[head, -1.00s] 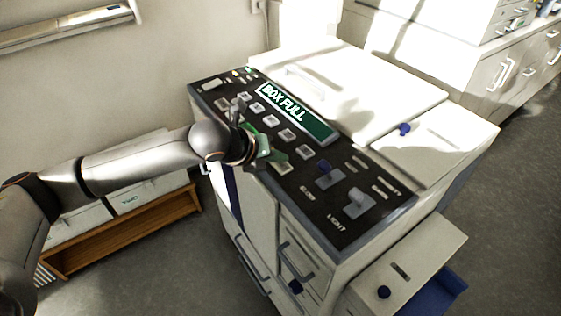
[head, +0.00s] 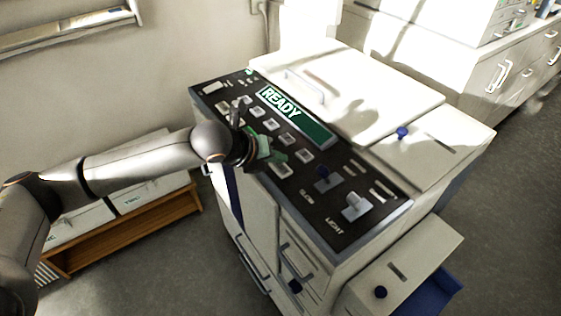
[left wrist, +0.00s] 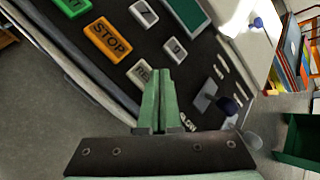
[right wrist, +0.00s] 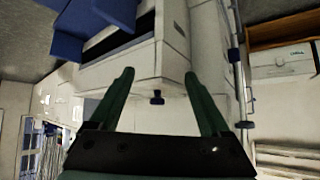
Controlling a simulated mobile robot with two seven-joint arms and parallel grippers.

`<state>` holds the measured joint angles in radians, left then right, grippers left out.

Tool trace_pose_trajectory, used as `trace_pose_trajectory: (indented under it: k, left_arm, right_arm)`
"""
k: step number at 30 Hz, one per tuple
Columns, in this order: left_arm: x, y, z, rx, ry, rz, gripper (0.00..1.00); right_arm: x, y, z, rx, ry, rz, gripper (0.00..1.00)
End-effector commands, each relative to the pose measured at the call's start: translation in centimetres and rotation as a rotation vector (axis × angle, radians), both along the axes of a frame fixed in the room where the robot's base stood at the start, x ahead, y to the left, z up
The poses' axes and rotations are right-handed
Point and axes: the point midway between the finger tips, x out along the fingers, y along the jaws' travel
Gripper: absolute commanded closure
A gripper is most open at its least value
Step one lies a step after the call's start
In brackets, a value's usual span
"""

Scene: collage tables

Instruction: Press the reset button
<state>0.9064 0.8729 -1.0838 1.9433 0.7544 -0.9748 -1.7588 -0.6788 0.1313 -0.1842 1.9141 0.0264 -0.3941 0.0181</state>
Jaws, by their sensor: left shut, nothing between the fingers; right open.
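The copier's dark control panel (head: 330,215) carries rows of buttons and a green display (head: 285,108) reading READY. My left gripper (head: 268,150) is over the near edge of the panel. In the left wrist view my left gripper (left wrist: 164,76) is shut, with nothing in it. Its tips lie over a pale button (left wrist: 141,73) whose visible letters are "RE"; the fingers hide the rest of the label. I cannot tell if the tips touch it. An orange STOP button (left wrist: 107,40) is beside it. My right gripper (right wrist: 160,85) is open and empty in the right wrist view.
The copier's white lid (head: 350,90) is behind the panel. Two slider knobs (head: 354,206) stand up at the panel's right end. A low wooden shelf (head: 130,228) with boxes stands at left. A blue tray (head: 435,295) juts out low at right.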

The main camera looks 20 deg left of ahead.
Motion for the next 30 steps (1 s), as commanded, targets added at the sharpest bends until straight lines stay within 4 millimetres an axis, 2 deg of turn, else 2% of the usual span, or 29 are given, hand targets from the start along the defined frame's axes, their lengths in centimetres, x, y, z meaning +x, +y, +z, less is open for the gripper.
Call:
trace_pose_trajectory:
  k: [11,22,30]
  left_arm:
    - [0.0,0.0,0.3,-0.001,0.0,-0.001,1.0]
    - [0.0,0.0,3.2,-0.002,-0.001,0.0,1.0]
    - [0.1,0.0,5.1,-0.001,-0.002,0.001,1.0]
  right_arm:
    - [0.0,0.0,0.3,0.0,0.0,0.0,0.19]
    - [0.0,0.0,3.8,0.0,0.0,0.0,0.19]
    - [0.0,0.0,3.7,0.0,-0.001,0.0,0.19]
